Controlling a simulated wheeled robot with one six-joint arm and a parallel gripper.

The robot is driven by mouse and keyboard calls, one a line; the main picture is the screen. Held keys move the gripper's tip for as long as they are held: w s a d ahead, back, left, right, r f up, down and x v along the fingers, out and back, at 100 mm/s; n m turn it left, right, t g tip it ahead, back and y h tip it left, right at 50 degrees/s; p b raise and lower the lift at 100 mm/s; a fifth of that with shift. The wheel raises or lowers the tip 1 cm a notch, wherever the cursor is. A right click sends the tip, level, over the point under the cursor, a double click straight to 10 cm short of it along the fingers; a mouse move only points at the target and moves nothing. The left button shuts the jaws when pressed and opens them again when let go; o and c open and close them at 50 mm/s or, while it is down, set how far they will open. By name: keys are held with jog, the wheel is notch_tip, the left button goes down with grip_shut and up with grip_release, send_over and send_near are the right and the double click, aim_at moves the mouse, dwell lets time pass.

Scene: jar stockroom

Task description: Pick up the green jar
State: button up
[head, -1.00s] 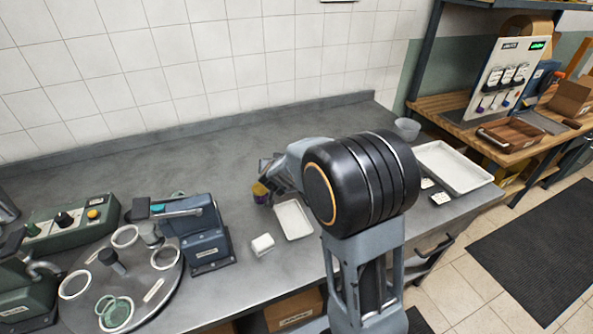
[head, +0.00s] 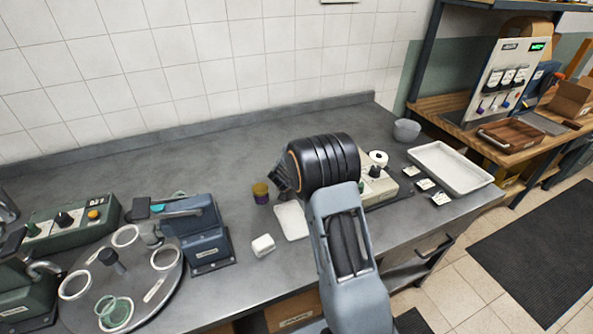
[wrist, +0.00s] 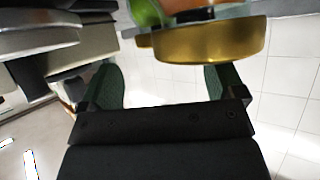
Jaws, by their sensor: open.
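A translucent green jar (head: 118,308) sits in a ring of the round turntable (head: 90,275) at the lower left of the head view. A small jar with a gold top and purple lower part (head: 261,193) stands on the bench, left of my gripper (head: 279,178). In the head view my gripper is mostly hidden behind my wrist. In the wrist view my gripper (wrist: 162,88) is open, with nothing between its green-padded fingers. A gold round piece (wrist: 210,42) is close beyond the fingers, with a bright green thing (wrist: 145,12) beside it, cut off by the frame edge.
A blue machine (head: 200,235) stands beside the turntable. A white block (head: 263,245) and a white tray (head: 291,220) lie at the bench front. A grey bowl (head: 406,130) and a larger white tray (head: 450,167) are at the right. The bench's back middle is clear.

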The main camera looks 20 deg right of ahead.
jog(key=shift+x, duration=2.2)
jog(key=shift+r, duration=0.1)
jog(key=shift+c, duration=0.4)
jog(key=c, duration=1)
